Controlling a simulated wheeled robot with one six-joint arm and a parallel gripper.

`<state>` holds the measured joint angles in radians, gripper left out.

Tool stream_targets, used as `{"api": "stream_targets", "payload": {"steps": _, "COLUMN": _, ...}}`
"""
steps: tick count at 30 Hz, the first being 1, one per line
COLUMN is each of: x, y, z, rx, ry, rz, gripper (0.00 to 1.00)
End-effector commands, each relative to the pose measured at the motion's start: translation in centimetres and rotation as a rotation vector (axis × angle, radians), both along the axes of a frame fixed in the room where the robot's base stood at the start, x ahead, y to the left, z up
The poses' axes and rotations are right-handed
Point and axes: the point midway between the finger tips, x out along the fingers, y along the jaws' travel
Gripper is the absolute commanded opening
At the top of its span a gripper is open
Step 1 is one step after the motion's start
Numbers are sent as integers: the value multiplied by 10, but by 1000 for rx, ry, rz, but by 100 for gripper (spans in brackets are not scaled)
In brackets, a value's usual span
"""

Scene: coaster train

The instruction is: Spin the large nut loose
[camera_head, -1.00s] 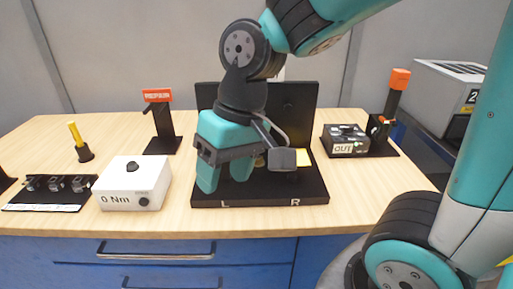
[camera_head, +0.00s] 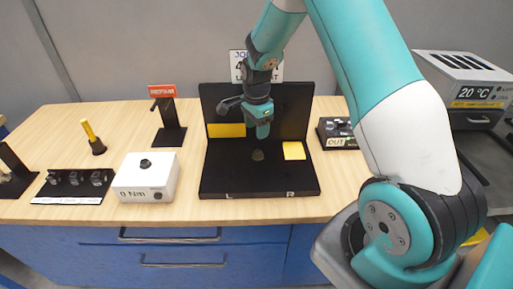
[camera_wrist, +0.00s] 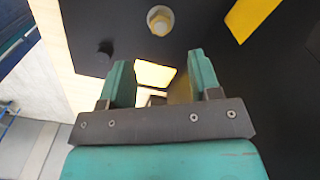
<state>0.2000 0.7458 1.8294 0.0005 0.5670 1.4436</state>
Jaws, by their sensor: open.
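My gripper (camera_head: 263,133) is over the rear part of the fixture, above and apart from that piece. In the wrist view my gripper (camera_wrist: 157,62) has its two teal fingers spread with nothing held between them. The nut lies beyond the fingertips there. Its thread is not visible.
Yellow patches (camera_head: 226,130) (camera_head: 294,150) mark the fixture. A white "0 Nm" box (camera_head: 147,180) and a black socket rack (camera_head: 72,188) stand to the left. The "REPAIR" stand (camera_head: 168,135) is behind them. The "OUT" box (camera_head: 338,132) is at the right, partly behind my arm.

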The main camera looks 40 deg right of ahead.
Motion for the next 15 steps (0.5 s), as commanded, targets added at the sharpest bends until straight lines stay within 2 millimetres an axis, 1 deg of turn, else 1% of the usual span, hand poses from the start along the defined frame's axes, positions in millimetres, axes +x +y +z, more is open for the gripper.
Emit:
{"api": "stream_targets", "payload": {"steps": 3, "x": -1, "y": 0, "z": -27, "rx": 1, "ry": 6, "rz": 1, "gripper": 57}}
{"api": "stream_targets", "payload": {"steps": 9, "x": -1, "y": 1, "z": -68, "rx": 1, "ry": 3, "rz": 2, "gripper": 57}}
{"api": "stream_targets", "payload": {"steps": 12, "x": -1, "y": 1, "z": -82, "rx": 1, "ry": 1, "rz": 3, "gripper": 57}}
{"api": "stream_targets", "payload": {"steps": 15, "x": 0, "y": 0, "z": -92, "rx": 1, "ry": 0, "rz": 3, "gripper": 57}}
